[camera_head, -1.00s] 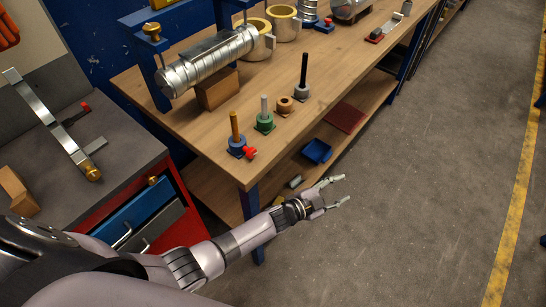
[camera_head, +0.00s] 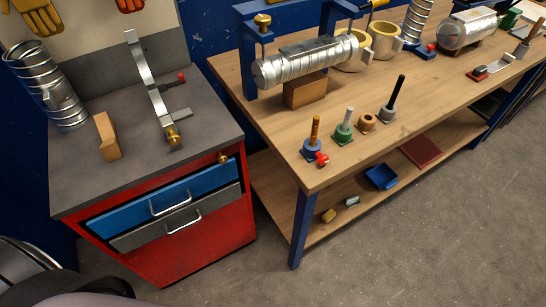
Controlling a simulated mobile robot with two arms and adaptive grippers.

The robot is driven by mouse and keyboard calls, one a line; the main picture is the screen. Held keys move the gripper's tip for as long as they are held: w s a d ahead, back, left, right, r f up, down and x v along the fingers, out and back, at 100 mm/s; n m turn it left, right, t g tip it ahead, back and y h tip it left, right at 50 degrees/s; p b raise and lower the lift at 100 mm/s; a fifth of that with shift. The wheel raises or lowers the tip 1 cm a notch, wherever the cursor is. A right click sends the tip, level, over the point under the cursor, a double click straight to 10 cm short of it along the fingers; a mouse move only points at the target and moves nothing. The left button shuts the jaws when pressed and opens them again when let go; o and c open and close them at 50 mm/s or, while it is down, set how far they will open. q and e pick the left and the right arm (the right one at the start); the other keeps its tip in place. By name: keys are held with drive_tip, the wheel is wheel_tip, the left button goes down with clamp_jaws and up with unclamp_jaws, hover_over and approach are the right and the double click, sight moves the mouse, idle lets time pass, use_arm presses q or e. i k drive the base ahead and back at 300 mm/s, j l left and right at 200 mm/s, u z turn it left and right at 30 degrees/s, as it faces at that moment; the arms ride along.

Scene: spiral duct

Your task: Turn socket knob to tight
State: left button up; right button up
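A small red knob (camera_head: 322,158) sits on the front right side of a blue socket (camera_head: 311,149) near the front left corner of the wooden bench. An orange-brown post (camera_head: 315,128) stands upright in this socket. How tight the knob is cannot be told. A green socket (camera_head: 343,134) with a pale post stands to its right. A brown ring-like socket (camera_head: 366,122) and a grey socket with a black post (camera_head: 392,102) stand further right. Neither of my grippers is in view; only parts of my own body show at the lower left.
The wooden bench (camera_head: 345,175) also carries a spiral duct (camera_head: 306,62) over a wooden block. A red cabinet (camera_head: 200,245) stands to the left, with a metal strap clamp (camera_head: 148,90) on its top. Open grey floor (camera_head: 390,260) lies in front.

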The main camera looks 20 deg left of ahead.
sight(322, 159)
drive_tip(key=i+l+u, duration=0.1)
drive_tip(key=u, duration=0.4)
drive_tip(key=l+u, duration=0.15)
drive_tip(key=u, duration=0.35)
drive_tip(key=i+l+u, duration=0.1)
drive_tip(key=u, duration=0.4)
drive_tip(key=l+u, duration=0.3)
drive_tip(key=u, duration=0.2)
drive_tip(key=l+u, duration=0.15)
drive_tip(key=u, duration=0.35)
